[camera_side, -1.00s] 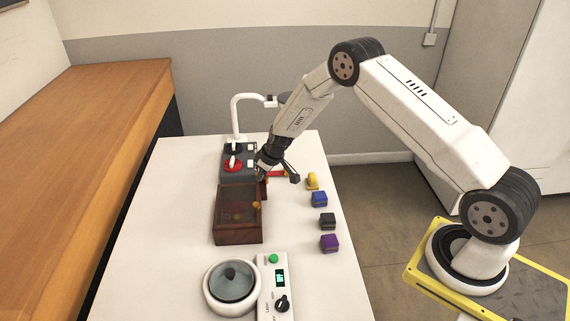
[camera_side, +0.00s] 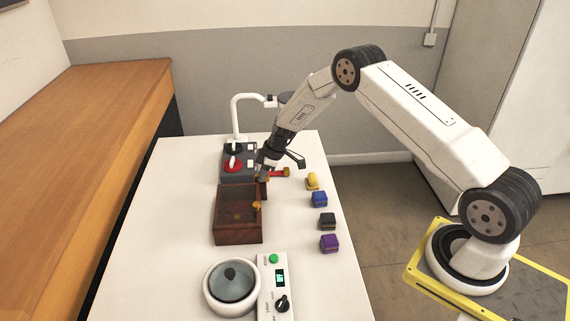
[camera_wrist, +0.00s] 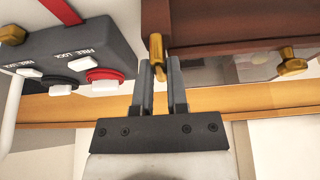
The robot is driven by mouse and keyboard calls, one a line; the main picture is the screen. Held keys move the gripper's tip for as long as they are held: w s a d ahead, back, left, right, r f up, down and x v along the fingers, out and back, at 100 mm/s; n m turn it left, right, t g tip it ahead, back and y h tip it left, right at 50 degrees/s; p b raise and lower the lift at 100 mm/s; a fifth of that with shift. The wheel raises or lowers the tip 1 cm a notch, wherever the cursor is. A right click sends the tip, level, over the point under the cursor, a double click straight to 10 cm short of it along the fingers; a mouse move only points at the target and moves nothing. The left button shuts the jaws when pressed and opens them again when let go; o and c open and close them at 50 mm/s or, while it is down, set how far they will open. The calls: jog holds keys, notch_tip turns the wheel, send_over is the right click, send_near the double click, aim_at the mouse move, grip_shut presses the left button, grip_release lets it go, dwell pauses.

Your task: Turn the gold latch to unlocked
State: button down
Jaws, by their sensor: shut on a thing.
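The gold latch (camera_wrist: 157,52) is a small upright gold bar at the edge of the brown wooden box in the wrist view. My gripper (camera_wrist: 161,68) is shut on it, with one grey finger on each side. In the side view my gripper (camera_side: 263,173) is at the far right corner of the box (camera_side: 239,238), and hides the latch. I cannot read any lock marking beside the latch. A separate gold knob (camera_wrist: 292,63) sits on the same box; it also shows in the side view (camera_side: 257,204).
A grey panel (camera_side: 228,174) with a red knob (camera_side: 232,167) and a black knob stands close behind the box. A red bar (camera_side: 278,172) lies near my gripper. Several small blocks line the table's right side.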

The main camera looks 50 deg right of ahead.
jog(key=shift+n, duration=0.3)
jog(key=c, duration=0.6)
grip_release()
jog(key=shift+c, duration=0.2)
jog(key=shift+r, duration=0.2)
jog(key=v, duration=0.7)
jog(key=shift+d+r, duration=0.2)
jog(key=shift+s, duration=0.1)
jog(key=s+a+r+m+h, duration=0.1)
jog(key=s+a+r+m, duration=0.2)
jog(key=s, duration=0.6)
jog(key=s+a+r+m+h, duration=0.1)
jog(key=s+a+r+m, duration=0.2)
jog(key=s, duration=0.6)
jog(key=s+a+r+m+h, duration=0.1)
jog(key=s+a+r+m, duration=0.2)
jog(key=s, duration=0.6)
notch_tip(320, 180, up, 2)
jog(key=shift+a+r+g, duration=0.15)
jog(key=shift+a+g, duration=0.15)
jog(key=shift+a, duration=0.85)
